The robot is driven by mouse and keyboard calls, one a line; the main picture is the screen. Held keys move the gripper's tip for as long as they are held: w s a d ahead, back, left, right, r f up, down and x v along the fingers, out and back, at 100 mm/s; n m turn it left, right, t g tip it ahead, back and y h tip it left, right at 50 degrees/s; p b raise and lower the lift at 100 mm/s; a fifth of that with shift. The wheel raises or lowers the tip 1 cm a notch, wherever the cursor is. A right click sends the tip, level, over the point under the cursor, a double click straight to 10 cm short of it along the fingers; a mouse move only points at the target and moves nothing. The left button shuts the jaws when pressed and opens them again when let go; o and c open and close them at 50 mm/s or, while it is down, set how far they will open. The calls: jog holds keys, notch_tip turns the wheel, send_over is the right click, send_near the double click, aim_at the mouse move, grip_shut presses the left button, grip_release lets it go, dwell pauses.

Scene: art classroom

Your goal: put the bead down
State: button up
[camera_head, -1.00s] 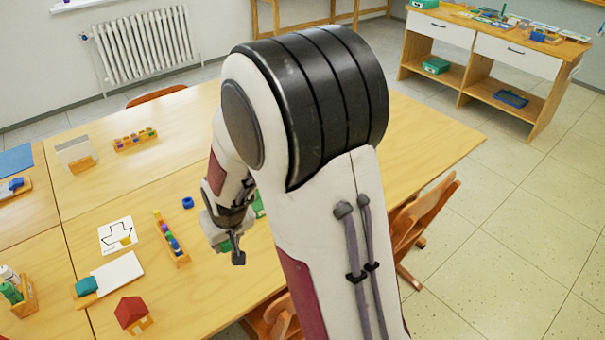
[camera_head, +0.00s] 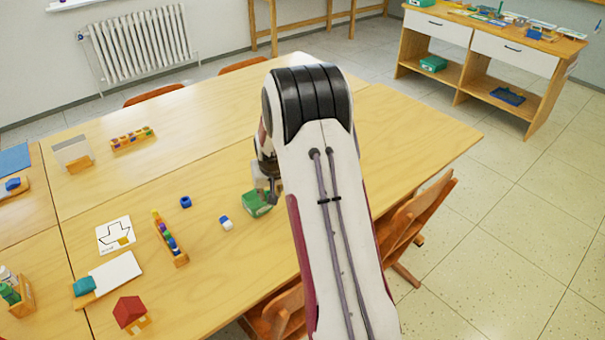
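A blue bead-like piece (camera_head: 185,202) rests on the table. A small blue and white piece (camera_head: 226,223) lies to its right and nearer to me; I cannot tell which of them is the task's bead. My gripper (camera_head: 272,196) is small and partly hidden behind my arm. It is at the green box (camera_head: 256,205), overlapping its right side in the picture; I cannot tell whether it touches. Its fingers are too hidden to show whether they are open or hold anything.
A wooden rack of coloured beads (camera_head: 170,243) stands left of the loose pieces, by a drawing card (camera_head: 115,235). A red-roofed block house (camera_head: 131,315) is near the front. The table's (camera_head: 400,135) far right is clear. Chairs stand along the right edge.

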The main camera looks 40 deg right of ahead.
jog(key=w+d+r, duration=0.2)
jog(key=w+d, duration=0.5)
jog(key=d, duration=0.4)
jog(key=shift+d+r, duration=0.2)
jog(key=shift+d, duration=0.2)
jog(key=shift+f, duration=3.15)
jog(key=shift+f, duration=1.9)
jog(key=shift+f, duration=0.1)
